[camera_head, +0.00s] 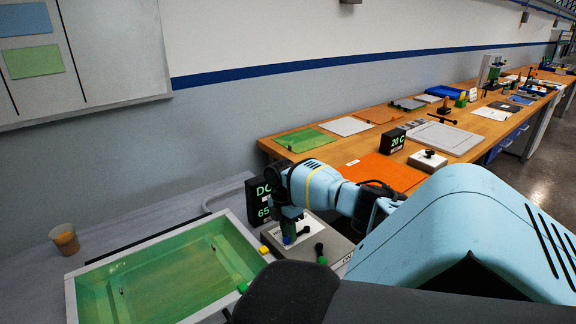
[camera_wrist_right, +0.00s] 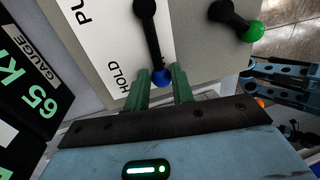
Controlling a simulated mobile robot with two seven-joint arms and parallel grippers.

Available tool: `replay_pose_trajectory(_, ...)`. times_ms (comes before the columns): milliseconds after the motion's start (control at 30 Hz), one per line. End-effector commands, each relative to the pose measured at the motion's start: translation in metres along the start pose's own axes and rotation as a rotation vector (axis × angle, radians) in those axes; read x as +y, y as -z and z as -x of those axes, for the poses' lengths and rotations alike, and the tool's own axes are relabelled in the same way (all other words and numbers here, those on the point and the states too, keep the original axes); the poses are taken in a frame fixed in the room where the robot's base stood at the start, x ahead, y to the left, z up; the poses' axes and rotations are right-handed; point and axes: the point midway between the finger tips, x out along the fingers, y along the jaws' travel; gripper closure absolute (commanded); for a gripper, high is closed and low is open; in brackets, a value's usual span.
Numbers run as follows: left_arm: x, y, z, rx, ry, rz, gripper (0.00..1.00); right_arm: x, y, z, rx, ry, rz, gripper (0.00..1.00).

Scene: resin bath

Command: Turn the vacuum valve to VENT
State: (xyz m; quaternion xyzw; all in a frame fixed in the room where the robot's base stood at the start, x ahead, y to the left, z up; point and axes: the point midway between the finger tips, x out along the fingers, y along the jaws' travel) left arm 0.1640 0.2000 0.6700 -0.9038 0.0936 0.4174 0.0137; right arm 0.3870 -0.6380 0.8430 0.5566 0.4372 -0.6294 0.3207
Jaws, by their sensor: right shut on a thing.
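The vacuum valve's black lever (camera_wrist_right: 149,35) ends in a blue ball knob (camera_wrist_right: 162,77). It stands on a pale panel (camera_wrist_right: 105,50) with the words "HOLD" and "PU…" in sight; the blue end is beside "HOLD". I see no "VENT" label. My right gripper (camera_wrist_right: 165,90) has its green fingers shut on the blue knob, one on each side. In the head view my right gripper (camera_head: 291,232) reaches down onto the grey valve box (camera_head: 338,245) and hides most of the lever.
A black gauge (camera_wrist_right: 30,95) reading 65 stands close beside the valve box. A second black lever with a green knob (camera_wrist_right: 250,32) is on the same box. The green resin bath (camera_head: 165,275) lies to the left, with a cup (camera_head: 65,240) beyond it.

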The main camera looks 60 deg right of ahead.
Motion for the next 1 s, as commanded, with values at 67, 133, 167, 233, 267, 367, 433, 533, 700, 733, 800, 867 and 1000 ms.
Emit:
replay_pose_trajectory(67, 0.000, 0.000, 0.000, 0.000, 0.000, 0.001, 0.64, -0.001, 0.000, -0.001, -0.002, 0.005, 0.002, 1.00)
replay_pose_trajectory(133, 0.001, 0.000, 0.000, 0.000, 0.000, 0.002, 0.64, -0.001, 0.000, -0.001, -0.002, 0.005, 0.001, 0.71)
replay_pose_trajectory(167, 0.001, 0.000, 0.000, 0.000, 0.000, 0.002, 0.64, -0.001, 0.000, -0.001, -0.002, 0.005, 0.001, 0.67)
replay_pose_trajectory(233, 0.001, 0.000, 0.000, 0.000, 0.000, 0.003, 0.64, -0.001, 0.000, -0.001, -0.002, 0.005, 0.000, 0.67)
replay_pose_trajectory(267, 0.001, 0.000, 0.000, 0.000, 0.000, 0.003, 0.64, -0.001, 0.000, -0.001, -0.002, 0.004, 0.000, 0.67)
replay_pose_trajectory(367, 0.001, 0.000, 0.000, 0.000, 0.000, 0.003, 0.64, -0.001, 0.000, -0.001, -0.002, 0.004, 0.000, 0.67)
replay_pose_trajectory(433, 0.001, 0.000, 0.000, 0.000, 0.000, 0.003, 0.64, -0.001, 0.000, 0.000, -0.002, 0.003, -0.001, 0.67)
replay_pose_trajectory(533, 0.001, -0.001, 0.000, -0.001, 0.000, 0.003, 0.64, 0.000, 0.000, 0.005, -0.002, 0.001, -0.001, 0.67)
replay_pose_trajectory(700, 0.001, -0.002, -0.001, -0.003, -0.001, 0.003, 0.64, 0.000, -0.001, 0.029, -0.002, 0.000, -0.001, 0.67)
replay_pose_trajectory(733, 0.001, -0.003, -0.001, -0.005, -0.001, 0.003, 0.64, 0.000, 0.000, 0.034, -0.001, -0.001, -0.001, 0.67)
replay_pose_trajectory(800, 0.001, -0.004, -0.001, -0.007, -0.001, 0.004, 0.64, 0.000, 0.000, 0.045, -0.001, 0.000, 0.000, 0.67)
replay_pose_trajectory(867, 0.001, -0.005, -0.001, -0.008, -0.001, 0.004, 0.64, 0.000, 0.000, 0.054, -0.002, 0.001, -0.001, 0.67)
replay_pose_trajectory(1000, 0.001, -0.007, -0.002, -0.011, -0.001, 0.004, 0.64, 0.000, 0.000, 0.070, -0.002, 0.002, -0.001, 0.67)
